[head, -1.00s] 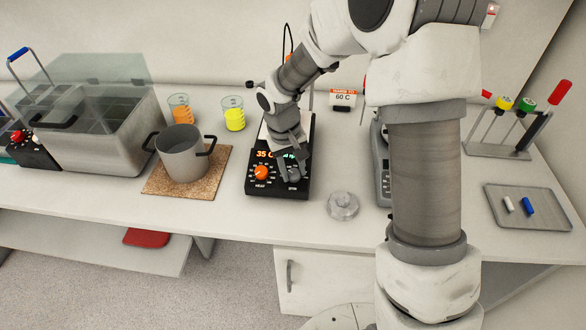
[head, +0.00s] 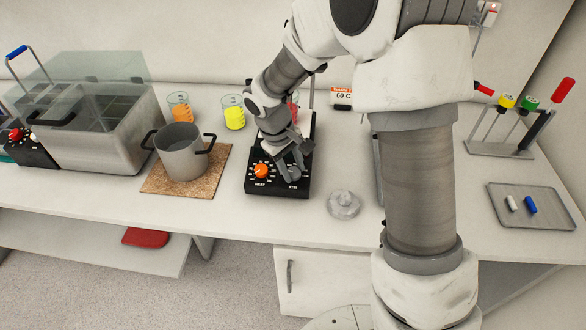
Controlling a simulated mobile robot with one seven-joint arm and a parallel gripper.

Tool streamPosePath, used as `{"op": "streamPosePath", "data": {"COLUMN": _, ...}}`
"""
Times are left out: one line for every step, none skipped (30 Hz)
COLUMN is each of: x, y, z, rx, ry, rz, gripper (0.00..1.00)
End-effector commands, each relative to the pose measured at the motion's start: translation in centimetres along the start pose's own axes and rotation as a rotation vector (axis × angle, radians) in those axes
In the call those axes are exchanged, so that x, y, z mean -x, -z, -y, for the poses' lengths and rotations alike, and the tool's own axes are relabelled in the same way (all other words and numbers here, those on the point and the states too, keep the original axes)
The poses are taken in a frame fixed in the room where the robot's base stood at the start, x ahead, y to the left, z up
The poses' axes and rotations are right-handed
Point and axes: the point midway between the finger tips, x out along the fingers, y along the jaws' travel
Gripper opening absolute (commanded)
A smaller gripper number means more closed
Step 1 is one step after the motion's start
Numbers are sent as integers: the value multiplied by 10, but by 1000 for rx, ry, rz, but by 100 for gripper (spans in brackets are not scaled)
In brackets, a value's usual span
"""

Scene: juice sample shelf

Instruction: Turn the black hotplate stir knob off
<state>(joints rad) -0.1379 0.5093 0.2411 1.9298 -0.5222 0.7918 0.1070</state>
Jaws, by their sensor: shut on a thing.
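The black hotplate (head: 270,189) stands on the bench in the middle of the head view. An orange knob (head: 261,171), marked HEAT, is on the left of its front panel. My gripper (head: 291,175) is at the right of the panel, just above the STIR label. It is shut on the black stir knob, which the fingers almost wholly hide, so its pointer setting cannot be read. My wrist covers the display and much of the hotplate's top.
A grey pot (head: 181,153) on a cork mat (head: 155,184) stands to the left. A clear round object (head: 343,204) lies close right of the hotplate. Beakers with orange (head: 179,106) and yellow (head: 234,115) liquid stand behind. A tray (head: 545,219) is far right.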

Motion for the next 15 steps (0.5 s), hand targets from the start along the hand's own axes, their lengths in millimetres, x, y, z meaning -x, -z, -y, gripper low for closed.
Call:
{"op": "streamPosePath", "data": {"x": 0, "y": 0, "z": 1, "rx": 26, "ry": -9, "rz": -1, "gripper": 0}}
{"op": "streamPosePath", "data": {"x": 0, "y": 0, "z": 0, "rx": 41, "ry": -13, "rz": -1, "gripper": 0}}
{"op": "streamPosePath", "data": {"x": 0, "y": 0, "z": 0, "rx": 58, "ry": -18, "rz": -1, "gripper": 0}}
{"op": "streamPosePath", "data": {"x": 0, "y": 0, "z": 0, "rx": 69, "ry": -21, "rz": -1, "gripper": 0}}
{"op": "streamPosePath", "data": {"x": 0, "y": 0, "z": 0, "rx": 80, "ry": -24, "rz": -1, "gripper": 0}}
{"op": "streamPosePath", "data": {"x": 0, "y": 0, "z": 0, "rx": 93, "ry": -28, "rz": -1, "gripper": 0}}
{"op": "streamPosePath", "data": {"x": 0, "y": 0, "z": 0, "rx": 101, "ry": -30, "rz": -1, "gripper": 0}}
{"op": "streamPosePath", "data": {"x": 0, "y": 0, "z": 0, "rx": 109, "ry": -33, "rz": -1, "gripper": 0}}
{"op": "streamPosePath", "data": {"x": 0, "y": 0, "z": 0, "rx": 117, "ry": -35, "rz": -1, "gripper": 0}}
{"op": "streamPosePath", "data": {"x": 0, "y": 0, "z": 0, "rx": 123, "ry": -37, "rz": -1, "gripper": 0}}
{"op": "streamPosePath", "data": {"x": 0, "y": 0, "z": 0, "rx": 128, "ry": -38, "rz": -1, "gripper": 0}}
{"op": "streamPosePath", "data": {"x": 0, "y": 0, "z": 0, "rx": 132, "ry": -39, "rz": -1, "gripper": 0}}
{"op": "streamPosePath", "data": {"x": 1, "y": 0, "z": 0, "rx": 135, "ry": -40, "rz": -1, "gripper": 0}}
{"op": "streamPosePath", "data": {"x": 1, "y": 0, "z": 0, "rx": 136, "ry": -41, "rz": -1, "gripper": 0}}
{"op": "streamPosePath", "data": {"x": 1, "y": 0, "z": 0, "rx": 138, "ry": -41, "rz": -2, "gripper": 0}}
